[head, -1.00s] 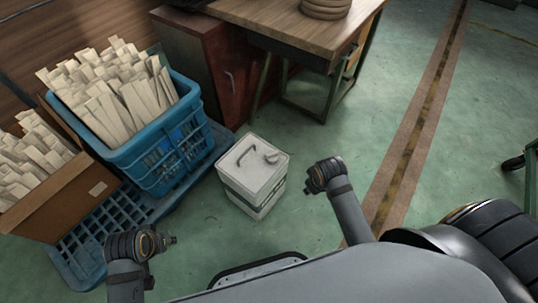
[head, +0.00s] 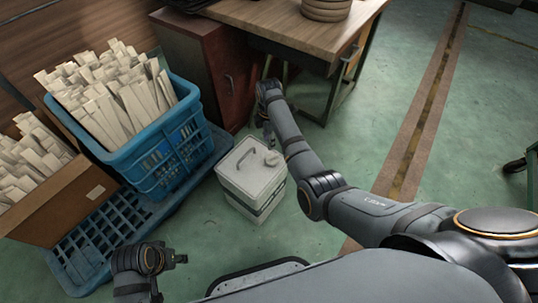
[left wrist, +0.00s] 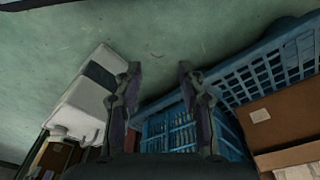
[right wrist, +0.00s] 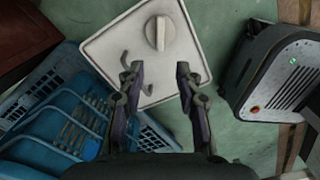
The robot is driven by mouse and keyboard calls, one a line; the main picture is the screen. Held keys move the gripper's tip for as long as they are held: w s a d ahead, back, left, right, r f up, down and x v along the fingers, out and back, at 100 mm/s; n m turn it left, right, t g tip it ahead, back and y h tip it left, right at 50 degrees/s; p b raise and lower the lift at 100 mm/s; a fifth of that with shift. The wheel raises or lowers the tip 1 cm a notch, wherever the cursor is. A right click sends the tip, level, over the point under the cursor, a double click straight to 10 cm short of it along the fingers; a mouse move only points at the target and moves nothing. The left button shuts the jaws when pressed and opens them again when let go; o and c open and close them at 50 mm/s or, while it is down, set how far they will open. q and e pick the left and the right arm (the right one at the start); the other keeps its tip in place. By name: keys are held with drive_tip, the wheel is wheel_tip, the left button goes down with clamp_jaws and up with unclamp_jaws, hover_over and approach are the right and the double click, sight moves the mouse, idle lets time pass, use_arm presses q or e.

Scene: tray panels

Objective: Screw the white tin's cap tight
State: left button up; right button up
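The white tin (head: 240,181) stands on the green floor in the middle of the head view. Its round white cap (head: 272,158) sits on the top face, beside a bent handle (head: 246,160). My right gripper (head: 268,137) hangs above the tin, pointing down. In the right wrist view the gripper (right wrist: 160,70) is open and empty, and the cap (right wrist: 158,32) lies ahead of the gap between its fingertips, not between them. My left gripper (head: 178,259) is low at the left, away from the tin; its wrist view shows the fingers (left wrist: 159,67) open and empty.
A blue crate (head: 150,165) full of pale strips stands on a blue pallet (head: 95,235) left of the tin. A cardboard box (head: 60,210) of strips stands beside it. A wooden table (head: 290,30) and red cabinet (head: 230,85) are behind.

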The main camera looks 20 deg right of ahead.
sight(269, 157)
wheel_tip(269, 157, down, 10)
drive_tip(key=b, duration=0.4)
drive_tip(key=shift+r, duration=0.15)
drive_tip(key=shift+f, duration=0.3)
use_arm(q)
wheel_tip(269, 157, down, 6)
drive_tip(key=w+d+t+h, duration=0.1)
drive_tip(key=d+t, duration=0.1)
drive_tip(key=shift+w+r+t, duration=0.2)
drive_tip(key=shift+r+t, duration=0.05)
drive_tip(key=shift+t, duration=0.15)
use_arm(e)
drive_tip(key=shift+c, duration=0.4)
clamp_jaws()
